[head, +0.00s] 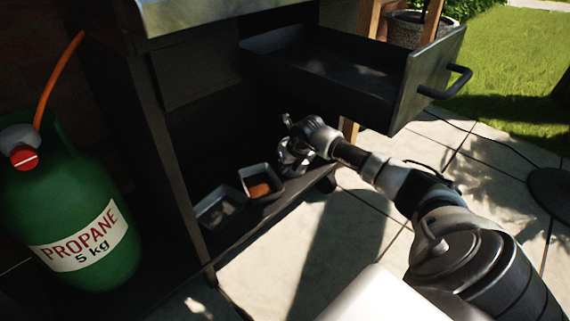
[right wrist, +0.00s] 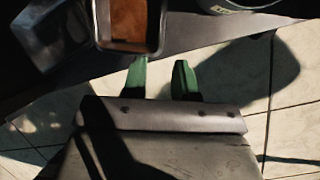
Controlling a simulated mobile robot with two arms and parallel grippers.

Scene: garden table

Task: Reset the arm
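My right arm (head: 400,184) comes in from the lower right of the head view and reaches under the open drawer, towards the lower shelf of the dark cabinet. Its hand end is small and cluttered there, so the fingers are hard to make out. In the right wrist view my right gripper (right wrist: 161,78) shows two green fingertips with a gap between them and nothing held. The fingertips appear just in front of the shelf edge, near a metal tray with orange-brown contents (right wrist: 130,22). My left gripper is in neither view.
The drawer (head: 425,85) is pulled out above my right forearm. An empty-looking metal tray (head: 220,208) sits beside the filled one on the lower shelf (head: 255,228). A green propane bottle (head: 75,190) stands at left. Paving (head: 350,235) in front is open.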

